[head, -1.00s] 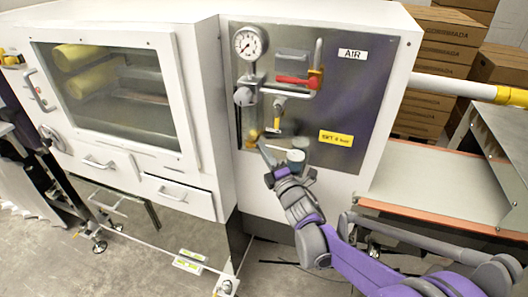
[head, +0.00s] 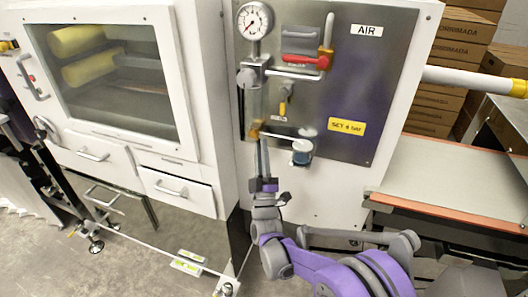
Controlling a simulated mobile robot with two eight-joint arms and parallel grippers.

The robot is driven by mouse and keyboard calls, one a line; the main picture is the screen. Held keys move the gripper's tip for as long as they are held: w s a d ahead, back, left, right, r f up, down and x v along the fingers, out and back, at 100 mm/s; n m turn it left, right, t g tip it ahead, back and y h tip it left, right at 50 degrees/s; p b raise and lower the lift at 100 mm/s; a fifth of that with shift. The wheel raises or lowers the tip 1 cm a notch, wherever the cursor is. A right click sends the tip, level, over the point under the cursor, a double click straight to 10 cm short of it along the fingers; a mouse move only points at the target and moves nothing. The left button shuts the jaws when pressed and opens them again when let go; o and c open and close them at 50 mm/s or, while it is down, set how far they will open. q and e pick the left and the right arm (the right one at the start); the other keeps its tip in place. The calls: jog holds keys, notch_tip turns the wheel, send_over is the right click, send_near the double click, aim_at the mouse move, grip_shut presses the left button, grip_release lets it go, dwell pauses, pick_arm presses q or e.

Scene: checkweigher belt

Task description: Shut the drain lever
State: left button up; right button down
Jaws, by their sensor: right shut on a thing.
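A brass-yellow drain lever (head: 255,129) sits at the bottom of the air filter column on the grey panel, low on its left side. My right gripper (head: 261,142) reaches up from below and is shut on it; the fingertips hide part of it, so its exact angle is hard to tell. A thin pale rod (head: 285,136) runs right from the lever area toward a small dark cup (head: 302,152) with a pale top. My left gripper is not in view.
Above are a pressure gauge (head: 255,20), a red handle (head: 306,61) and a small yellow-handled valve (head: 285,95). A yellow label (head: 347,126) is on the panel (head: 385,70). A conveyor belt (head: 455,180) is at right, and white drawers (head: 180,193) are at left.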

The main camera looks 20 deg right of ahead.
jog(key=shift+w+a+f+m+g+h, duration=0.25)
jog(key=shift+m+g+h, duration=0.85)
jog(key=shift+m+h, duration=1.55)
jog(key=shift+w+a+m+g+h, duration=0.3)
jog(key=shift+a+m+g+h, duration=0.55)
jog(key=shift+m+h, duration=1.75)
jog(key=shift+w+a+f+m+g+h, duration=0.15)
jog(key=shift+w+m+g+h, duration=0.15)
jog(key=shift+m+g+h, duration=2.15)
jog(key=shift+m+t+y, duration=0.3)
jog(key=shift+m+t, duration=0.7)
jog(key=shift+m, duration=0.2)
jog(key=c, duration=0.8)
grip_release()
jog(key=shift+c, duration=0.2)
jog(key=v, duration=1)
jog(key=shift+s+a+f, duration=0.2)
jog(key=shift+a+f, duration=0.05)
